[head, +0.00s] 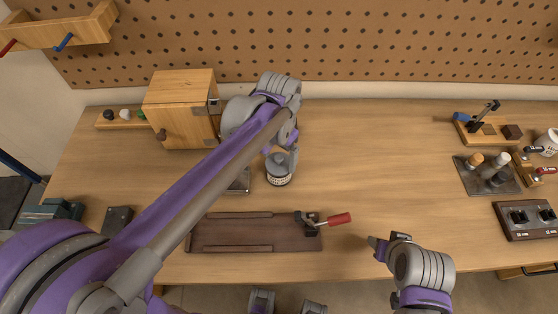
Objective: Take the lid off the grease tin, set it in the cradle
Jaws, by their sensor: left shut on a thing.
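The grease tin (279,179), a small grey can with a pale patterned band, stands upright near the middle of the bench. My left gripper (281,155) comes down over it from behind and is shut on its grey lid (277,162). The lid looks to be at the top of the tin; I cannot tell whether there is a gap. A small metal-edged piece (241,182), perhaps the cradle, lies just left of the tin, mostly hidden by my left arm. My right gripper (376,246) is over the front of the bench, away from the tin; its jaw opening is unclear.
A dark wooden board (230,233) with a red-handled clamp (325,220) lies in front of the tin. A wooden cabinet (181,108) stands behind left. A bottle tray (487,174) and a knob box (527,217) are at right. The bench right of the tin is clear.

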